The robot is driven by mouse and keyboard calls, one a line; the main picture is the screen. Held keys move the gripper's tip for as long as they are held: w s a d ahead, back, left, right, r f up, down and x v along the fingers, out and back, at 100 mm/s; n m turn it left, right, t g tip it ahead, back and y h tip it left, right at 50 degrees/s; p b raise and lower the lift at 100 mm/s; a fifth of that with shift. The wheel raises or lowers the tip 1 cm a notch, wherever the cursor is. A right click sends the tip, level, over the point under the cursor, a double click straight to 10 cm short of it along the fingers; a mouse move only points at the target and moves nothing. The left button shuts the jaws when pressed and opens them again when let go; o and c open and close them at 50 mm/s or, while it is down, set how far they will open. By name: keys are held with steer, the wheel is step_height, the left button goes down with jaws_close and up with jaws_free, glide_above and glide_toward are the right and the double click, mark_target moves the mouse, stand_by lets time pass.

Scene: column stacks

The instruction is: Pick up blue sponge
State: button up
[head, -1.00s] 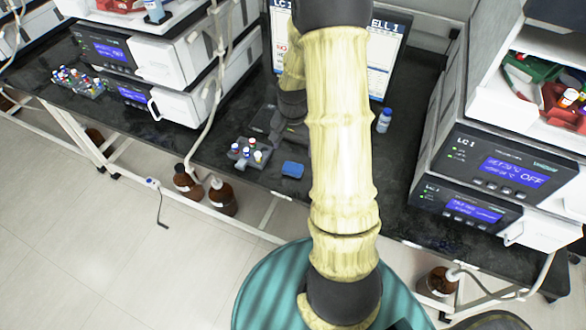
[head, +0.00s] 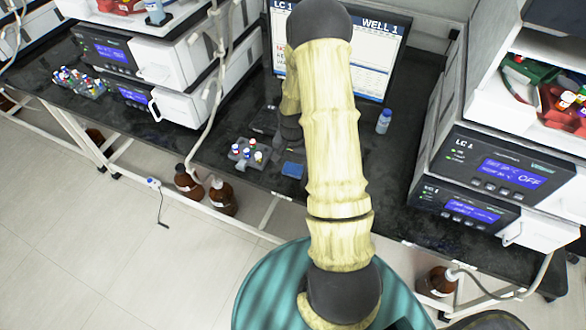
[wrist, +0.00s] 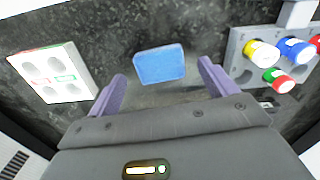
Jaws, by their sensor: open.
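The blue sponge (head: 293,170) lies flat on the black bench top, near its front edge, right of a vial rack. In the wrist view the blue sponge (wrist: 160,65) is ahead of my gripper (wrist: 162,85), in line with the gap between its two purple fingers. The fingers are spread apart with nothing between them, and no contact with the sponge shows. In the head view my arm hides most of my gripper.
A grey rack of capped vials (head: 249,153) stands close beside the sponge; it also shows in the wrist view (wrist: 240,62). A white tray with round wells (wrist: 52,75) is on the sponge's other side. A blue-capped bottle (head: 383,121) and a monitor (head: 375,60) stand farther back.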

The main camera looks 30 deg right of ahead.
mark_target(293, 170)
steer(key=shift+f, duration=1.2)
steer(key=c, duration=1.1)
